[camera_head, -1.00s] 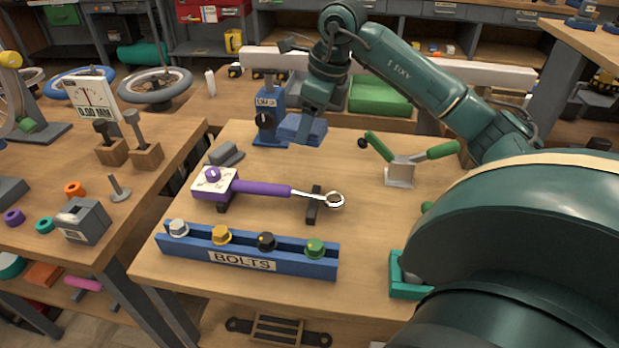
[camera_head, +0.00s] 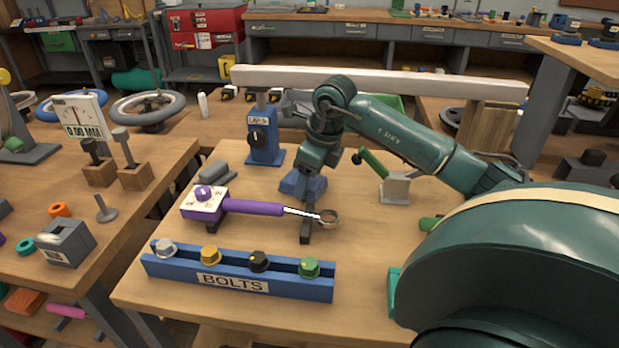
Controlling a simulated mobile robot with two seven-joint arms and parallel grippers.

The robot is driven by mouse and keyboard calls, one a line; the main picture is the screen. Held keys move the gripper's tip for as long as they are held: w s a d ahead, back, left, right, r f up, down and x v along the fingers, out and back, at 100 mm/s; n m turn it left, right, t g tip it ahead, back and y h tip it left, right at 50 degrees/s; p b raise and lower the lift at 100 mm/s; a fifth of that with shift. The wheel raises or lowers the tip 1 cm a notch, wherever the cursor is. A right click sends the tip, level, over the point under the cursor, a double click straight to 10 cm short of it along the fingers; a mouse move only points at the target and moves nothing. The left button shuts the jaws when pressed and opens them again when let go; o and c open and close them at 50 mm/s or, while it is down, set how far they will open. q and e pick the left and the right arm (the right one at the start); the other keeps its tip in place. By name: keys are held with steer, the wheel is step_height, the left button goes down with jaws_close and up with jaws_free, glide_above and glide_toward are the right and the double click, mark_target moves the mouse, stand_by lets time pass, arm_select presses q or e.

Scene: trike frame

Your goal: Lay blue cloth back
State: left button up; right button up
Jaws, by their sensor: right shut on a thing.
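The blue cloth (camera_head: 290,185) is a small folded pad at the middle of the wooden table, just behind the wrench's ring end. My right gripper (camera_head: 307,179) reaches down from above and is shut on it. The jaws and forearm hide part of the cloth, and I cannot tell whether its underside touches the table top. My left gripper is not in view.
A purple torque wrench (camera_head: 250,208) rests on stands close in front of the cloth. A blue tester (camera_head: 263,142) stands behind left. A blue bolts rack (camera_head: 237,275) lies at the front, and a grey block with a green lever (camera_head: 396,188) stands to the right.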

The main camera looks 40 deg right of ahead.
steer(key=o, duration=1.3)
steer(key=shift+r, duration=0.4)
arm_select(q)
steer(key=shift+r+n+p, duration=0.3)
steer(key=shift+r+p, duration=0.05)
steer(key=shift+p, duration=0.55)
arm_select(e)
steer(key=v, duration=1.1)
steer(key=shift+s+r, duration=0.15)
steer(key=shift+r, duration=0.05)
